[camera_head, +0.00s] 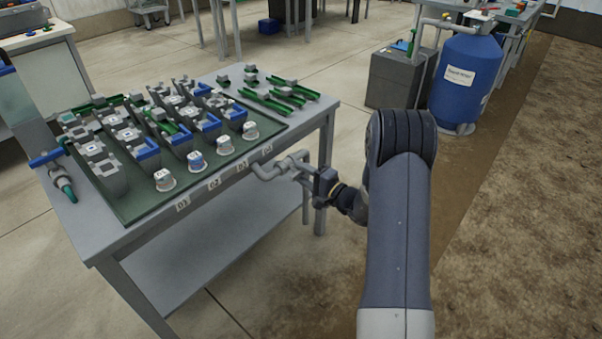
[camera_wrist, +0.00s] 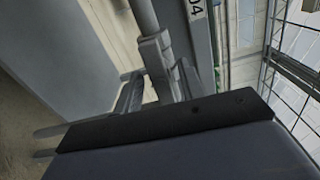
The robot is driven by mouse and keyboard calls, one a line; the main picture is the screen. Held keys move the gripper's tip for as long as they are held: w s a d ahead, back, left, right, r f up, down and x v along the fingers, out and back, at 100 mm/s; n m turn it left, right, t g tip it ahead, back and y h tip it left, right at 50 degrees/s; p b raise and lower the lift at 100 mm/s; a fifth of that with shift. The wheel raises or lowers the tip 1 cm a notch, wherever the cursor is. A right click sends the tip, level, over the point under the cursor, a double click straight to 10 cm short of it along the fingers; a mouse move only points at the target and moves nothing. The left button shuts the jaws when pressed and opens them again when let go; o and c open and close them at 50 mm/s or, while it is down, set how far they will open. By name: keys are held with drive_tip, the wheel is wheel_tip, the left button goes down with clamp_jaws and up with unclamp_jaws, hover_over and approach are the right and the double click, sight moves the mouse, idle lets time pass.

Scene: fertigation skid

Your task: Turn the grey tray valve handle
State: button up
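The grey tray valve (camera_head: 268,172) is a bent grey pipe fitting on the front edge of the grey table, near its right corner. Its handle end lies close to my gripper (camera_head: 306,178), which reaches in from the right. In the wrist view, the grey valve parts (camera_wrist: 154,55) stand just in front of my gripper (camera_wrist: 155,88). Grey pieces show on both sides of the valve there. My gripper and the handle overlap in both views, so I cannot tell whether the fingers touch or grip it. The dark gripper body hides the lower part of the wrist view.
The table holds a green tray (camera_head: 235,160) with several grey, blue and green channels and white cups. Number labels, including 04 (camera_head: 267,151), mark its front edge. A lower shelf (camera_head: 215,240) lies under it. A blue tank (camera_head: 466,80) and grey box (camera_head: 400,78) stand behind.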

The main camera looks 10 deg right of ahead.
drive_tip(key=shift+w+a, duration=0.25)
drive_tip(key=shift+w, duration=0.1)
drive_tip(key=shift+c, duration=0.2)
clamp_jaws()
